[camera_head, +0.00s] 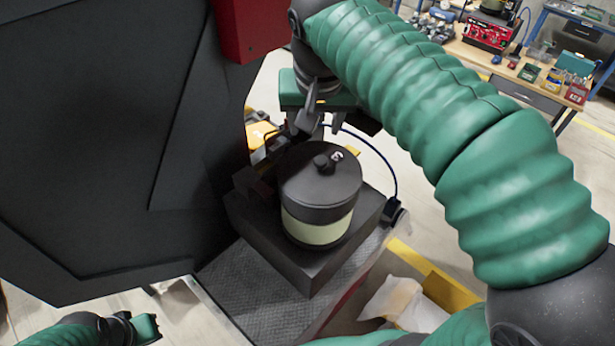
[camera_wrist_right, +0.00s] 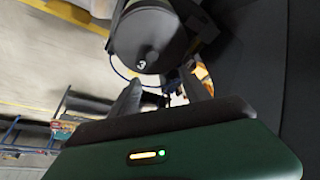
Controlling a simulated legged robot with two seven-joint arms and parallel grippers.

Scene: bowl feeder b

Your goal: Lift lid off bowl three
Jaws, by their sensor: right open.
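A black lid (camera_head: 308,186) with a small black knob (camera_head: 323,164) and a white mark like a 3 sits on a round bowl (camera_head: 318,232) with a cream band. The bowl stands upright on a dark block. My right gripper (camera_head: 308,124) is just behind the lid, close to its far edge and apart from the knob. In the wrist view the right gripper (camera_wrist_right: 164,92) is open and empty, its fingers pointing toward the lid (camera_wrist_right: 135,38). My left gripper (camera_head: 146,328) is at the bottom left, far from the bowl; its jaws are unclear.
The dark block (camera_head: 290,258) rests on a grey textured plate (camera_head: 262,290). A large dark machine panel (camera_head: 90,140) fills the left. A blue cable (camera_head: 378,152) curves behind the bowl to the right. A yellow-edged bin (camera_head: 440,285) with a plastic bag stands front right.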

